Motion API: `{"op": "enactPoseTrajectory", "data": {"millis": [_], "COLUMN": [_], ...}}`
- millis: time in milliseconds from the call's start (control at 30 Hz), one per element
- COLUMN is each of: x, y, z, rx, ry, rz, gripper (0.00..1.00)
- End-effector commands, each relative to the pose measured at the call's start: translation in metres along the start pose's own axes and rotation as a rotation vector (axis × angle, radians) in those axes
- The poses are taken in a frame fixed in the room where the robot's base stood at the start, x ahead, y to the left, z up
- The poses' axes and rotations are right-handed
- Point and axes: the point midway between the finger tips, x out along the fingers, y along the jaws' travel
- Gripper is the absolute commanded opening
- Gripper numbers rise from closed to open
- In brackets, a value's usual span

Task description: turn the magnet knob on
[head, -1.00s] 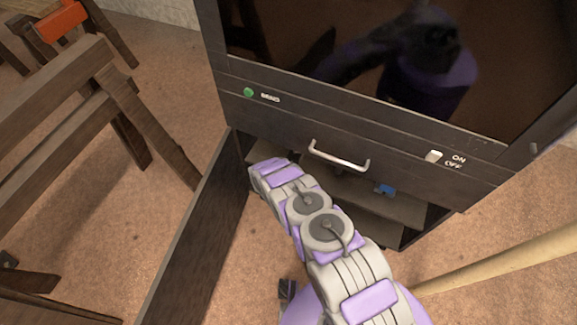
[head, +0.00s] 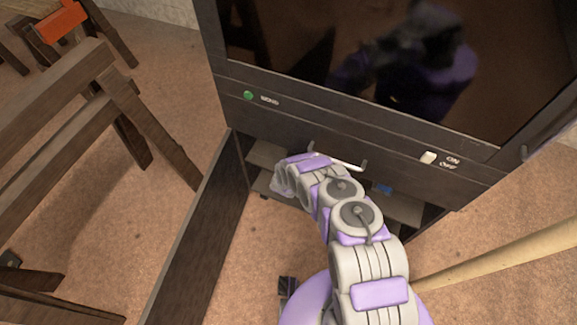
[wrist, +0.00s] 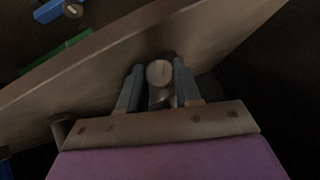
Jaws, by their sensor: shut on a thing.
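A round grey knob (wrist: 160,73) with a slot in its face shows in the wrist view, at the edge of a shelf board (wrist: 100,72). My gripper (wrist: 158,66) has a finger on each side of it and is shut on it. I take this for the magnet knob; no label on it is readable. In the head view my arm reaches into the open lower compartment of the dark cabinet (head: 215,215), and the gripper's fingers and this knob are hidden there.
A blue part (head: 383,189) sits on a shelf inside. A bar handle (head: 345,164), a green button (head: 248,95) and a white ON/OFF switch (head: 428,157) are on the cabinet front. An open door panel stands left; wooden chairs (head: 110,100) are farther left.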

Motion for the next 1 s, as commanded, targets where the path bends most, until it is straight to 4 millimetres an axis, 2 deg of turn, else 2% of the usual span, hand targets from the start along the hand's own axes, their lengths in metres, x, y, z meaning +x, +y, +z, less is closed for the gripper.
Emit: {"op": "enactPoseTrajectory", "data": {"millis": [600, 633, 900, 1000], "x": [0.0003, 0.0003, 0.0001, 0.0003], "y": [0.002, 0.0021, 0.0017, 0.002], "z": [0.0001, 0.0, -0.0002, 0.0], "rx": [0.028, 0.028, 0.028, 0.028], "ry": [0.001, 0.001, 0.001, 0.001], "rz": [-0.025, -0.025, -0.025, -0.024], "gripper": [0.03, 0.34, 0.59, 0.59]}}
